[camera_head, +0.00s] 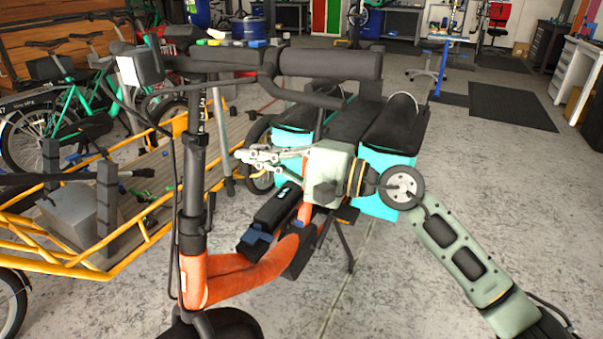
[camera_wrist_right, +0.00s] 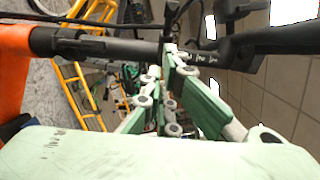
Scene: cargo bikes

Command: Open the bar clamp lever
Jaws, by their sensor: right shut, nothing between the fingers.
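The orange cargo bike's black steering post (camera_head: 193,165) stands upright in the left middle of the head view. A dark clamp collar (camera_head: 193,238) sits low on the post, above the orange frame. I cannot clearly tell the clamp lever from the other black parts. My right gripper (camera_head: 243,156) is shut and empty, just right of the post, with its fingertips pointing left. In the right wrist view, the post (camera_wrist_right: 110,43) runs across the top and the gripper's fingertips (camera_wrist_right: 168,50) overlap it. Whether they touch it is unclear. My left gripper is not in view.
The black handlebar (camera_head: 330,63) spans above my right gripper. Turquoise panniers (camera_head: 375,198) and a black battery (camera_head: 277,205) are behind and below. A yellow cargo frame (camera_head: 75,262) stands left. The concrete floor (camera_head: 480,160) at the right is largely clear.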

